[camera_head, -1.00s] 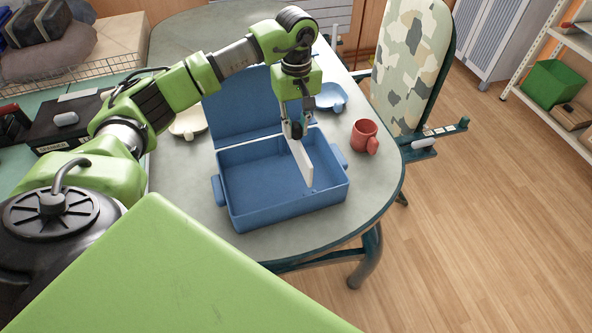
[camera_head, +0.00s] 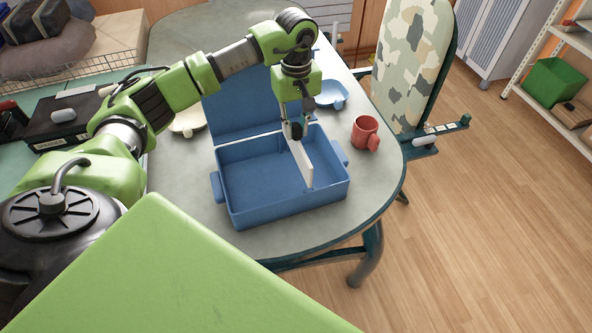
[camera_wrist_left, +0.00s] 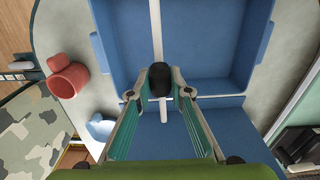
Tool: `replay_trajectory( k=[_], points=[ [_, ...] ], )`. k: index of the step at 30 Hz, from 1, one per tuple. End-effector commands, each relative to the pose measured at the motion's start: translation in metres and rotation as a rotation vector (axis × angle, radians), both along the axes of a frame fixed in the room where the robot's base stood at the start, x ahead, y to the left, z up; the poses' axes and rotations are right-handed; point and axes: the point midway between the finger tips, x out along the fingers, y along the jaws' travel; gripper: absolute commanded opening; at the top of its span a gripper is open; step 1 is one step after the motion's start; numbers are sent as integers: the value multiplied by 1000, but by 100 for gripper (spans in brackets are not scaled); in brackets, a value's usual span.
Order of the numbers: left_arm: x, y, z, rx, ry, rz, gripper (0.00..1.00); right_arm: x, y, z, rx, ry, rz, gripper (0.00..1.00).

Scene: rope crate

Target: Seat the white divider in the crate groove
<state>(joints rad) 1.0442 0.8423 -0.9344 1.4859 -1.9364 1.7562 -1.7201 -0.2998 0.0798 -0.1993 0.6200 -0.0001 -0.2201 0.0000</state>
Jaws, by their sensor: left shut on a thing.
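The blue crate (camera_head: 240,222) stands open on the table with its lid tipped up at the back. The white divider (camera_head: 303,163) stands on edge toward the crate's right side, running front to back. My left gripper (camera_head: 297,134) is shut on the divider's back end, above the crate. In the left wrist view the divider (camera_wrist_left: 156,45) shows as a thin white strip between the fingers (camera_wrist_left: 160,85). Whether its lower edge sits in the groove is hidden. My right gripper is not in view.
A red mug (camera_head: 365,132) stands right of the crate, near the table edge. The table (camera_head: 180,200) is clear left of the crate.

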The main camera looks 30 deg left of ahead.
Motion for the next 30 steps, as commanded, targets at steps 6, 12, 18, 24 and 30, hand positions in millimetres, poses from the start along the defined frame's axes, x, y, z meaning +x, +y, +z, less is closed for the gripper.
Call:
replay_trajectory(
  k=[6,12,18,24,30],
  points=[
    [0,0,-3,0,0,0,0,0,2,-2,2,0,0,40],
    [0,0,-5,0,0,0,0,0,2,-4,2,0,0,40],
    [0,0,-8,0,0,0,0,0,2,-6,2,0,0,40],
    [0,0,-10,0,0,0,0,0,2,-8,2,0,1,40],
    [0,0,-12,0,0,0,0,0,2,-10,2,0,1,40]
  ],
)
